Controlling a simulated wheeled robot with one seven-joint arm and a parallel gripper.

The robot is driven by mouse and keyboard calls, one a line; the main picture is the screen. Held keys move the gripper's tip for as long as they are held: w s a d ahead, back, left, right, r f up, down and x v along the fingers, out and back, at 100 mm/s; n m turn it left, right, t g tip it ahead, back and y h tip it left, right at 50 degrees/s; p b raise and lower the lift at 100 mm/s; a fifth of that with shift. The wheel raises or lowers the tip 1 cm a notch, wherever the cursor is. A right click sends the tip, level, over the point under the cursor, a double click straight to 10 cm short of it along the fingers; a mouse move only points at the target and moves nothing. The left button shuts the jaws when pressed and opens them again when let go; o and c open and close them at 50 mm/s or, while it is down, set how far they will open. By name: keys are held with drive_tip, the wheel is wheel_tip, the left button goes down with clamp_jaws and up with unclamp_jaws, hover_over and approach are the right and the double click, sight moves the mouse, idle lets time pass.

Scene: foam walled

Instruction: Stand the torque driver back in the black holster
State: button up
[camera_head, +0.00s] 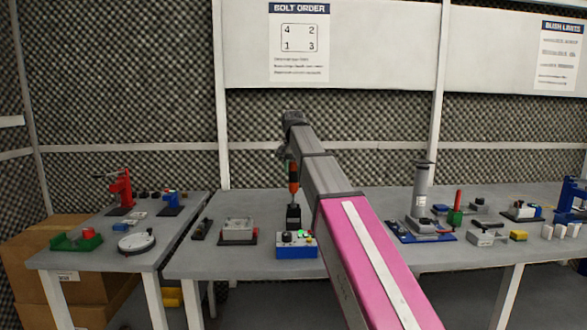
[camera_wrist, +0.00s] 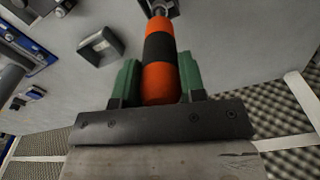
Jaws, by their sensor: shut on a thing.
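The torque driver (camera_head: 293,178) has an orange handle with a black band. It hangs upright, tip down, directly over the black holster (camera_head: 293,217) in the head view. Its shaft reaches the holster's top; I cannot tell how far it is inside. In the wrist view the driver (camera_wrist: 160,75) sits between the green fingers of my gripper (camera_wrist: 160,82), shut on the handle. Part of the dark holster (camera_wrist: 163,6) shows at the top edge there, around the driver's far end. In the head view my arm partly hides the gripper.
A blue box with buttons (camera_head: 296,252) stands just in front of the holster. A grey block fixture (camera_head: 238,231) is to its left. A grey column on a blue base (camera_head: 420,200) stands right of my arm. Foam wall is behind the bench (camera_head: 215,263).

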sight(293, 162)
drive_tip(key=shift+f, duration=3.85)
drive_tip(key=o, duration=1.1)
wheel_tip(293, 162, up, 10)
drive_tip(key=shift+s+f, duration=0.1)
drive_tip(key=shift+s, duration=0.05)
drive_tip(key=shift+s+r, duration=0.1)
drive_tip(key=shift+r, duration=0.35)
